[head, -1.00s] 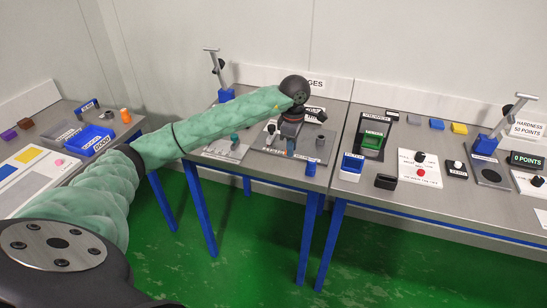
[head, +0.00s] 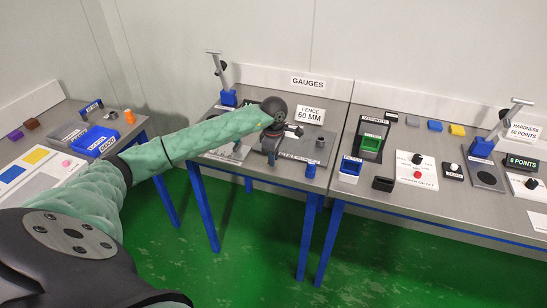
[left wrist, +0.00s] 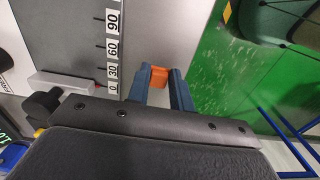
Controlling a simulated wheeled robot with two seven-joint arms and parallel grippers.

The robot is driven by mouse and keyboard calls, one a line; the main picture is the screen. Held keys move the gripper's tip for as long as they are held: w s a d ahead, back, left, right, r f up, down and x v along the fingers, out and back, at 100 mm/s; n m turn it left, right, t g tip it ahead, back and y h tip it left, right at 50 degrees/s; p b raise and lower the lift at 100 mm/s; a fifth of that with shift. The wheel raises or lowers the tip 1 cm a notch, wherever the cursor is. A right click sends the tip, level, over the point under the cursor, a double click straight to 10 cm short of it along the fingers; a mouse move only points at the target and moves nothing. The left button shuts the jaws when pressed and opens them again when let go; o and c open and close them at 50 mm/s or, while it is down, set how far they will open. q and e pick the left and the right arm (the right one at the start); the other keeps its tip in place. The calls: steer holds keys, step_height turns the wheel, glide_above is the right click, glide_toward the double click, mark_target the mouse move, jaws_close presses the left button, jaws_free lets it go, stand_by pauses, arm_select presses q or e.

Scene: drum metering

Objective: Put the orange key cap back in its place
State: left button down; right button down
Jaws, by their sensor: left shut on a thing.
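My left gripper (head: 272,157) is over the front part of the middle table in the head view. In the left wrist view its two blue-grey fingers (left wrist: 158,88) are shut on the orange key cap (left wrist: 158,75), which shows as a small orange block between the tips. The cap is not clear in the head view, where my wrist and arm cover part of the table. Its place cannot be made out. My right gripper is not in view.
A grey plate with a 0 to 90 scale (left wrist: 112,60) lies beside the fingers. The FENCE 60 MM sign (head: 310,114) stands behind. An orange cylinder (head: 129,117) stands on the left table.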

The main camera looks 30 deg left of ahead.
arm_select(q)
steer(key=shift+f, duration=0.7)
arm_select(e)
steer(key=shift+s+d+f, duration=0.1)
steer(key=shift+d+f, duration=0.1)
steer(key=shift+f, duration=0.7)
arm_select(q)
steer(key=shift+f, duration=0.1)
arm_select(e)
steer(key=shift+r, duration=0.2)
arm_select(q)
steer(key=c, duration=1.2)
jaws_free()
steer(key=shift+c, duration=0.2)
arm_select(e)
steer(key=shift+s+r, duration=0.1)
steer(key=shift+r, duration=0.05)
arm_select(q)
steer(key=shift+r, duration=0.55)
step_height(320, 180, up, 11)
steer(key=b, duration=0.4)
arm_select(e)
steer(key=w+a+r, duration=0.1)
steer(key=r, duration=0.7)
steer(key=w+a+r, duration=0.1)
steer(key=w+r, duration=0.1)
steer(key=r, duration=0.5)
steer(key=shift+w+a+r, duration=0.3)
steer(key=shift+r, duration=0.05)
